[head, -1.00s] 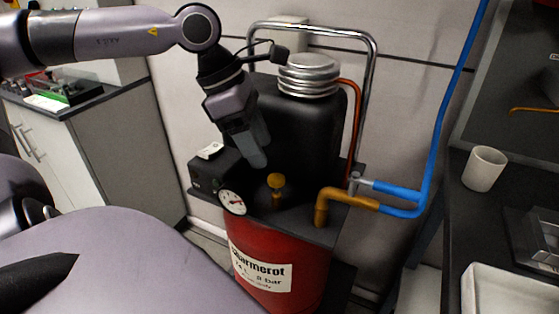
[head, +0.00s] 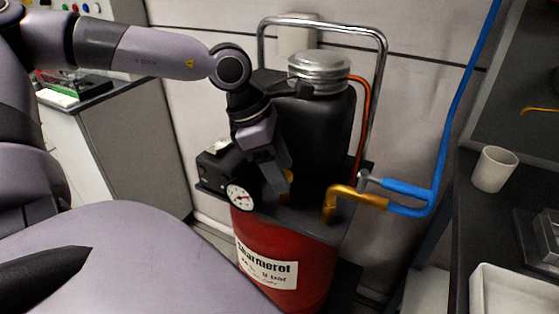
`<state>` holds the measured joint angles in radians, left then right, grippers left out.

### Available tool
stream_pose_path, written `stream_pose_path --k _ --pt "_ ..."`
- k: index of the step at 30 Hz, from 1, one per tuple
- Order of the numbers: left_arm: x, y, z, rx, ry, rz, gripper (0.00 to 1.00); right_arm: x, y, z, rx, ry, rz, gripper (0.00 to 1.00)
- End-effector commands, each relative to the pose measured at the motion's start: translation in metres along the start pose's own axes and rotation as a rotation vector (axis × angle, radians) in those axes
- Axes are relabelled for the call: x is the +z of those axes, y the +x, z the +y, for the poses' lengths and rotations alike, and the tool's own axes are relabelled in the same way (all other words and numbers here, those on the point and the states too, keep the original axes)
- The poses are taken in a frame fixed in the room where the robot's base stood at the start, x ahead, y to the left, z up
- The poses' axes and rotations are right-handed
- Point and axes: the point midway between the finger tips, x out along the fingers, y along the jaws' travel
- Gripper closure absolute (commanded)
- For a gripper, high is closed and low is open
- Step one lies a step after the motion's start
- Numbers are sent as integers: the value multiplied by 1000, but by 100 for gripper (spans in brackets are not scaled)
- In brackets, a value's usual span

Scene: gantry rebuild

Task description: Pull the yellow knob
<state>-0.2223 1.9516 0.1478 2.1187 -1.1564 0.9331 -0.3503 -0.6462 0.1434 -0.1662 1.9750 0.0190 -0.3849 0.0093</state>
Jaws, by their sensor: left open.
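The yellow knob (head: 289,176) is on the top plate of the red pump unit (head: 291,262), between the pressure gauge (head: 239,197) and the brass pipe (head: 340,196). My left gripper (head: 277,184) points down right at the knob and covers most of it, so only a small yellow part shows. The gripper is open. I cannot tell whether its fingers touch the knob or stand around it. My right gripper is not in view.
A black tank with a silver cap (head: 319,66) stands behind my gripper, under a chrome frame (head: 384,70). A blue hose (head: 452,110) runs up on the right. A white cup (head: 493,169) and white tray (head: 507,291) are on the right counter.

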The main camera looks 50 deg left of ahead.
Motion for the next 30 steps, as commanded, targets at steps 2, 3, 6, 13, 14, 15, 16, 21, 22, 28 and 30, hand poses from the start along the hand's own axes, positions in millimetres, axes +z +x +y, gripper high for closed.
stream_pose_path --k 2,3,6,13,14,15,16,21,22,28,30 --pt "0 0 0 0 0 0 52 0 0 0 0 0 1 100" --pt "0 0 0 0 0 0 65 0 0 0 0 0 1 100" --pt "0 0 0 0 0 0 97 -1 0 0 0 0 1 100" --pt "2 -4 1 2 0 -2 100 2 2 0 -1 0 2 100" --pt "3 -6 1 2 0 -2 100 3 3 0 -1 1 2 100" --pt "4 -8 1 3 0 -2 100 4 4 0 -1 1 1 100" --pt "4 -10 1 3 0 -3 100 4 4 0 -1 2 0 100" --pt "5 -13 0 0 -1 0 100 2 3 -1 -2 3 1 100" --pt "5 -13 0 0 -1 -1 100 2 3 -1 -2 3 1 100" --pt "5 -13 0 0 -1 -1 42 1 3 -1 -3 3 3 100" --pt "5 -13 0 0 -1 0 42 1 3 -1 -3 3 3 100"
